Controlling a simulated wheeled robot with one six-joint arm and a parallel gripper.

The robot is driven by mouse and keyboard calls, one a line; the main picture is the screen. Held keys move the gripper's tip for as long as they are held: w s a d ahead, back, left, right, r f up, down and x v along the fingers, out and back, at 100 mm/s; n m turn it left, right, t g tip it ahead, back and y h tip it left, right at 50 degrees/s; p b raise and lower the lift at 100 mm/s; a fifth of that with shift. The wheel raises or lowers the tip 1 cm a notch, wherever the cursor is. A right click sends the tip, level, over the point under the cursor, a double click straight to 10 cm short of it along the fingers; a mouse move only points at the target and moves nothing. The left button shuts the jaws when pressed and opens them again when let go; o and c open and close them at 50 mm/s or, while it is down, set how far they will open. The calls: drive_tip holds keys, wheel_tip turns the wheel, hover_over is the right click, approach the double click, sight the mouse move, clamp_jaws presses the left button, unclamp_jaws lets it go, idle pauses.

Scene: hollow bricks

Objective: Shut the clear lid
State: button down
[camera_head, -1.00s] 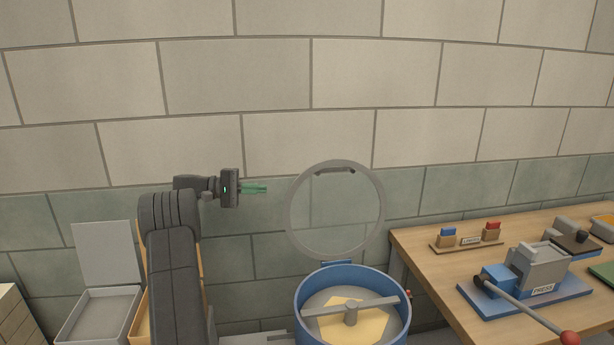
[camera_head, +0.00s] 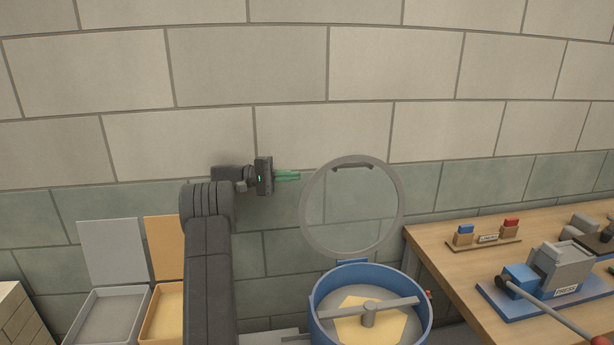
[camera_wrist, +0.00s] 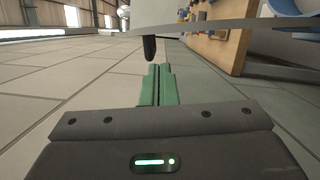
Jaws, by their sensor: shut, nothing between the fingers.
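The clear lid (camera_head: 352,212) is a round see-through disc with a grey rim and a dark handle (camera_head: 352,166) near its top. It stands upright, open, at the back edge of the blue round tub (camera_head: 318,312). The tub holds a grey cross bar and a yellowish mix. My gripper (camera_head: 298,176) is shut and empty, with green fingers pointing right. In the head view its tips are just left of the lid's upper rim. In the wrist view the green fingers (camera_wrist: 157,84) lie together, and the dark handle (camera_wrist: 149,48) shows just beyond their tips; contact cannot be told.
A wooden bench (camera_head: 428,252) at right carries a blue press (camera_head: 545,270) with a long lever. A grey bin (camera_head: 108,318) and an orange bin (camera_head: 163,318), lids raised, stand at left. A block wall runs behind.

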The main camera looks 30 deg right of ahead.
sight(322, 176)
drive_tip(key=p+x, duration=0.2)
drive_tip(key=x, duration=0.7)
drive_tip(key=shift+s+r, duration=0.1)
drive_tip(key=shift+s, duration=0.05)
drive_tip(key=shift+d, duration=0.1)
